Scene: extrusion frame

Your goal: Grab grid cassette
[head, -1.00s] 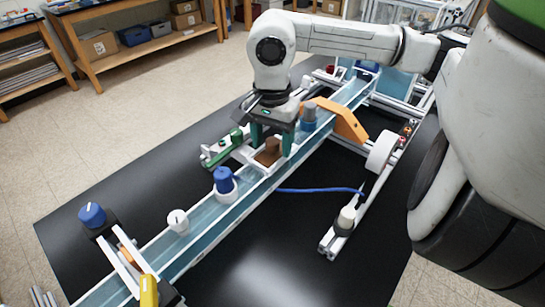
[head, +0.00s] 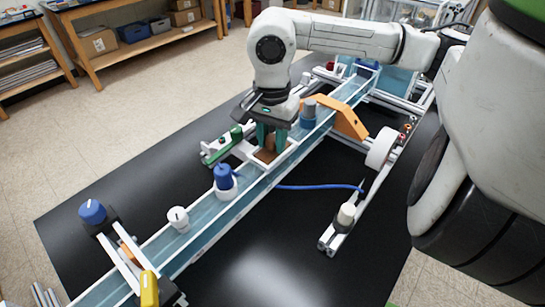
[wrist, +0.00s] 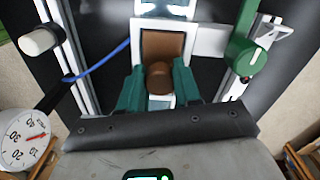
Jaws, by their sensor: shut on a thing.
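The grid cassette appears to be the brown block (head: 265,155) in a white holder on the blue channel. In the wrist view it is a brown plate (wrist: 162,44) with a round brown knob (wrist: 158,84) toward me. My gripper (head: 272,146) points down over it, with its green fingers close together. In the wrist view the fingers of my gripper (wrist: 157,78) stand on either side of the knob and are shut on it. The cassette still sits at the white holder (wrist: 207,40); its lower part is hidden.
A blue-capped knob (head: 223,178) and a white knob (head: 179,219) stand along the channel. An orange bracket (head: 346,118) and a grey-blue cylinder (head: 308,113) are behind my gripper. A blue cable (head: 315,187) crosses the black table.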

